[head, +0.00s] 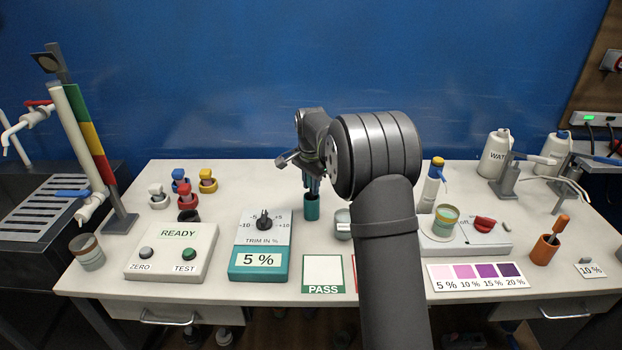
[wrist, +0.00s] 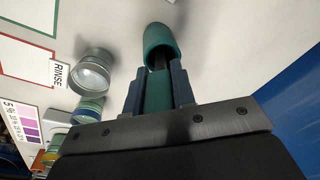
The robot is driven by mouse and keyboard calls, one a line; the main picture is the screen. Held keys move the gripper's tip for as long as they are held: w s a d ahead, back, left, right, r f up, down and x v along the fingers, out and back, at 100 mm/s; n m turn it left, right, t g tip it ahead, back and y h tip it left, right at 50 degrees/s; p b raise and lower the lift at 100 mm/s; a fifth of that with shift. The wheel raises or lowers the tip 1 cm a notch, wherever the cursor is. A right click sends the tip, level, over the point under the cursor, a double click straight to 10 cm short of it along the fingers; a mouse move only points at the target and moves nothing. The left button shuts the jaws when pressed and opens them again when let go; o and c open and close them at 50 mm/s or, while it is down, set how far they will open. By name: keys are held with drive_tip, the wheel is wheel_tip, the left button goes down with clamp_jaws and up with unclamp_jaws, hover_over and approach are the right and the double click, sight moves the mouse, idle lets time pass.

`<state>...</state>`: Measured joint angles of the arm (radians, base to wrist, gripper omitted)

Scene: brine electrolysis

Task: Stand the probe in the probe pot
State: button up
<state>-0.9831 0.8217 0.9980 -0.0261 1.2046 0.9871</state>
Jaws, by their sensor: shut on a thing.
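The probe is held by its teal handle (wrist: 158,92) in the wrist view, between the two blue-grey fingers of my gripper (wrist: 159,85). Its dark shaft runs from the handle into the mouth of the teal probe pot (wrist: 161,40). In the head view the probe pot (head: 312,208) stands upright on the table behind the PASS card. My gripper (head: 312,184) points down just above it, shut on the probe. The shaft's tip is hidden inside or behind the pot's rim, so its depth cannot be told.
The trim box (head: 262,246) is left of the pot. The RINSE jar (head: 343,224) is close on its right, partly behind my arm, and shows in the wrist view (wrist: 91,72). The PASS card (head: 323,272) lies in front. The table behind the pot is clear.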

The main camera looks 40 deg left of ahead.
drive_tip(key=shift+f, duration=0.25)
drive_tip(key=o, duration=1.1)
drive_tip(key=shift+c, duration=0.2)
drive_tip(key=shift+r, duration=0.1)
wheel_tip(320, 180, up, 17)
drive_tip(key=s+d, duration=0.1)
drive_tip(key=shift+s+d, duration=0.25)
drive_tip(key=f, duration=0.5)
drive_tip(key=w+a+f, duration=0.1)
drive_tip(key=f, duration=1)
drive_tip(key=shift+w+a, duration=0.2)
drive_tip(key=shift+a, duration=0.05)
drive_tip(key=shift+f, duration=0.1)
